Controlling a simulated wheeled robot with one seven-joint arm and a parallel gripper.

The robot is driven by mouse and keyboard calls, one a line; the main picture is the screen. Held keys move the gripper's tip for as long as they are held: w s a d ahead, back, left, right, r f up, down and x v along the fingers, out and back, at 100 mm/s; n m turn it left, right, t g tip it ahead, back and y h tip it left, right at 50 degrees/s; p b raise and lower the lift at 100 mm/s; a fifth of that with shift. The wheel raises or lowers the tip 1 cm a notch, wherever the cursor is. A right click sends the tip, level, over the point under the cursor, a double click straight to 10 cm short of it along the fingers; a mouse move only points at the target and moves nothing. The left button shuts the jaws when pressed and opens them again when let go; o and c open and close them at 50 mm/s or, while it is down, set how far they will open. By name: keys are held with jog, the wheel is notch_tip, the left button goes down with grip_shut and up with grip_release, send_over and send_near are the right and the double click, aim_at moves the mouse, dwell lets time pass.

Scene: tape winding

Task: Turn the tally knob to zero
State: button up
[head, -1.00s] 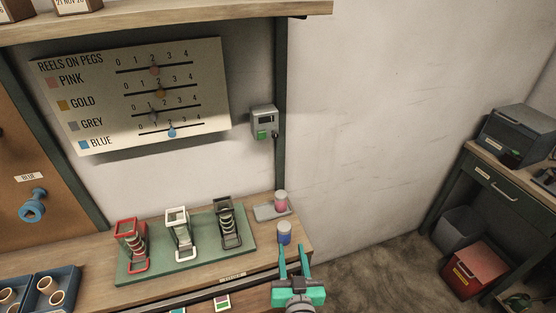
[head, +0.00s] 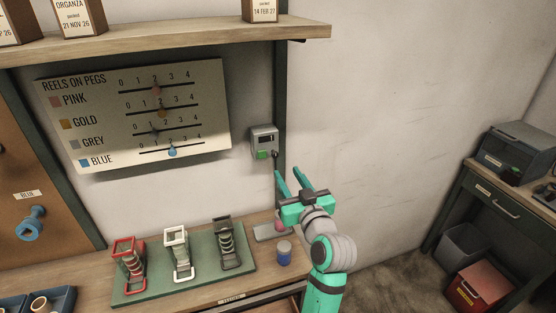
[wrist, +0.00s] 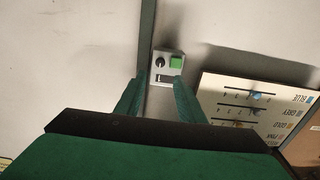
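A small grey box (head: 258,143) is fixed on the wall right of the reel board. It has a dark display window, a green button (head: 263,155) and a dark knob (head: 276,154) at its lower right. The display is too small to read. In the wrist view the knob (wrist: 160,62) sits beside the green button (wrist: 176,62), turned upside down. My gripper (head: 289,171) is open and empty, its fingers pointing at the wall just below and right of the box. In the wrist view my gripper (wrist: 154,88) has its fingertips apart, with the box between and beyond them.
A shelf (head: 180,45) with boxes runs above. The board (head: 205,145) hangs left of the box, beside a dark post (head: 280,110). Below, the bench holds a green tray (head: 205,275) with frames and a blue-based jar (head: 284,255). The wall to the right is bare.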

aim_at(276, 155)
jog(key=x, duration=0.9)
jog(key=shift+w+a+f, duration=0.1)
jog(key=shift+w, duration=0.05)
grip_shut()
